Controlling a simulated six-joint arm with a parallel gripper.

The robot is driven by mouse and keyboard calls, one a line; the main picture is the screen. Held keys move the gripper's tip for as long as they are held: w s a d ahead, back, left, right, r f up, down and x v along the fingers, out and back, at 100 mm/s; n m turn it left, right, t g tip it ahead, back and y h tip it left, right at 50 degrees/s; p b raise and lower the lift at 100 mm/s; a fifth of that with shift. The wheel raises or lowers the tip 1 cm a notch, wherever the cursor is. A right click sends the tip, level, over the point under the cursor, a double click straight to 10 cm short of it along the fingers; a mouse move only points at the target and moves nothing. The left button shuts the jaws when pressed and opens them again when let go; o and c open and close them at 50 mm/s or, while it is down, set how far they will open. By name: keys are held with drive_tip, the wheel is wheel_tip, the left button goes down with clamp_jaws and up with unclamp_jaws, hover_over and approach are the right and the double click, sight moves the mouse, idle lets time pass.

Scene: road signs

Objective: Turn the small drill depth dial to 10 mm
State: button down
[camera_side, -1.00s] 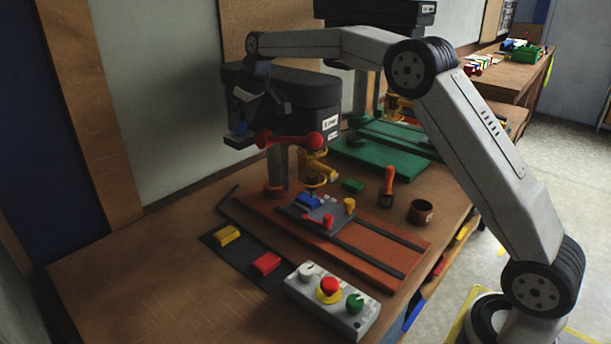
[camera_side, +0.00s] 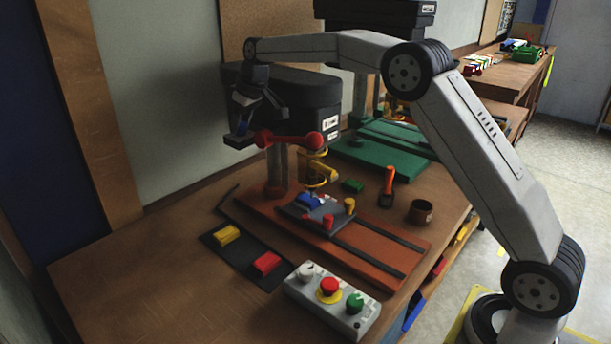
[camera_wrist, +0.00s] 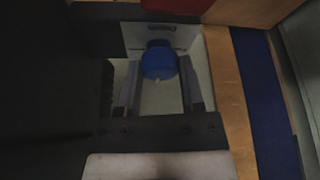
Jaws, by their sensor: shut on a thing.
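The depth dial is a round blue knob (camera_wrist: 160,60) in the wrist view, with a small pale mark on its lower edge. My gripper (camera_wrist: 161,84) has one finger on each side of it and is shut on it. In the side view my gripper (camera_side: 240,134) hangs at the left end of the small drill's dark head (camera_side: 290,92), beside the red lever (camera_side: 288,139). The dial's scale and reading cannot be made out.
A red drill base (camera_side: 370,255) carries a grey vise (camera_side: 318,211). A control box (camera_side: 333,300) with a red button stands in front. Yellow and red blocks lie on a black mat (camera_side: 246,262). A green drill base (camera_side: 385,158) stands behind. The table's front left is bare.

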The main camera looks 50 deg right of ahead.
drive_tip(key=shift+m+h, duration=0.5)
drive_tip(key=shift+m, duration=0.8)
drive_tip(key=shift+c, duration=1.1)
unclamp_jaws()
drive_tip(key=shift+r, duration=0.1)
drive_tip(key=v, duration=0.7)
drive_tip(key=shift+s+r, duration=0.25)
drive_tip(key=shift+r, duration=0.05)
drive_tip(key=shift+a, duration=0.1)
